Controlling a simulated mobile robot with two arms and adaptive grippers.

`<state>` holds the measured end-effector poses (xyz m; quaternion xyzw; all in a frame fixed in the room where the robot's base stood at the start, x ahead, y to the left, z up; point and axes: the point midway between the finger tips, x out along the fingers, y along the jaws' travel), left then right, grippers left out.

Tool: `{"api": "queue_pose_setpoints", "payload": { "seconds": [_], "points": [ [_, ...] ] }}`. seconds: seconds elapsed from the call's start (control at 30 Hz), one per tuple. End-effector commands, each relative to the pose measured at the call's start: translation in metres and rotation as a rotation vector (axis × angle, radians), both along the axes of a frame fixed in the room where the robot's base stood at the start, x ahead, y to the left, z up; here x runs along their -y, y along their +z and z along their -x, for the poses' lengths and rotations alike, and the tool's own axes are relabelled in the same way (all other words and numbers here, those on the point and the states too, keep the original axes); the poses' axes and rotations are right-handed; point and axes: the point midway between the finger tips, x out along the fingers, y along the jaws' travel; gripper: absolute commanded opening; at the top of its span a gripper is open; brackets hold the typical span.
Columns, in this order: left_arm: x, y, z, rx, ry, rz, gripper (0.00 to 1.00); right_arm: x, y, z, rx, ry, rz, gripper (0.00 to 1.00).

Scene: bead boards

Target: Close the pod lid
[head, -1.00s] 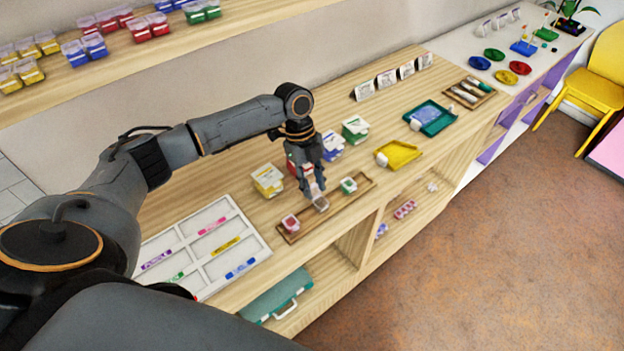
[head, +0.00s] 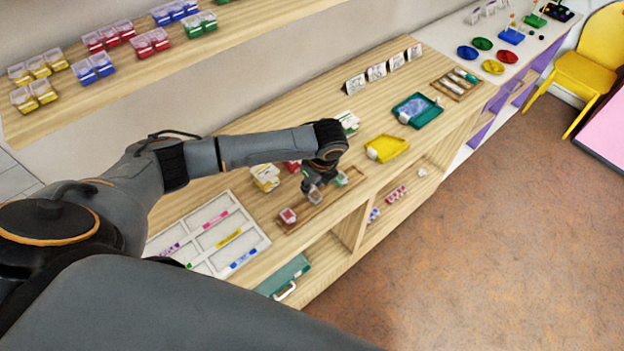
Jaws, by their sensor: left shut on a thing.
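My left gripper (head: 314,190) is low over the narrow wooden tray (head: 331,204), fingers down at a small clear pod (head: 316,198). It is shut on what looks like the pod's lid, but the fingers and wrist hide most of the lid. I cannot tell how far the lid is tilted. A pod with red contents (head: 288,215) sits at the tray's near left end. A pod with green contents (head: 341,180) sits at the far right end, partly behind the gripper. My right gripper is not in view.
A white sorting tray (head: 212,240) lies to the left, yellow-labelled boxes (head: 265,177) behind. A yellow tray (head: 387,148) and a teal tray (head: 417,111) lie to the right. An upper shelf (head: 120,75) holds more pods. Floor is clear in front.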

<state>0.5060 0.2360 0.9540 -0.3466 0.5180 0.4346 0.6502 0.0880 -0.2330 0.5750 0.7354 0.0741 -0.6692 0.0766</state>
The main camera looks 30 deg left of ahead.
Motion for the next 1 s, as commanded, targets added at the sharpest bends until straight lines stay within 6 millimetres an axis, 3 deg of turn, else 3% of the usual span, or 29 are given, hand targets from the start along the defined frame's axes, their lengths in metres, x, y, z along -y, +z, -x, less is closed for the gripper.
{"api": "queue_pose_setpoints", "payload": {
  "seconds": [0.37, 0.4, 0.5, 0.83, 1.0],
  "points": [
    [0.0, -0.001, 0.0, 0.0, 0.0, -0.003, 0.0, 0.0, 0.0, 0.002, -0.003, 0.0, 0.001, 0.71],
    [0.0, -0.001, 0.0, 0.0, 0.0, -0.003, 0.35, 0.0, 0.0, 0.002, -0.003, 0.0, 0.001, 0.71],
    [0.0, -0.001, 0.0, 0.0, 0.0, -0.003, 0.51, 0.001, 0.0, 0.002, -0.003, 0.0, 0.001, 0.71],
    [0.001, 0.002, 0.0, 0.001, 0.0, -0.002, 0.51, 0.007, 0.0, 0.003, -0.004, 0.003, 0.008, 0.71],
    [0.005, 0.023, 0.001, 0.003, -0.001, -0.001, 0.51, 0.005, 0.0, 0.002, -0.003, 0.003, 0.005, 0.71]
  ]
}}
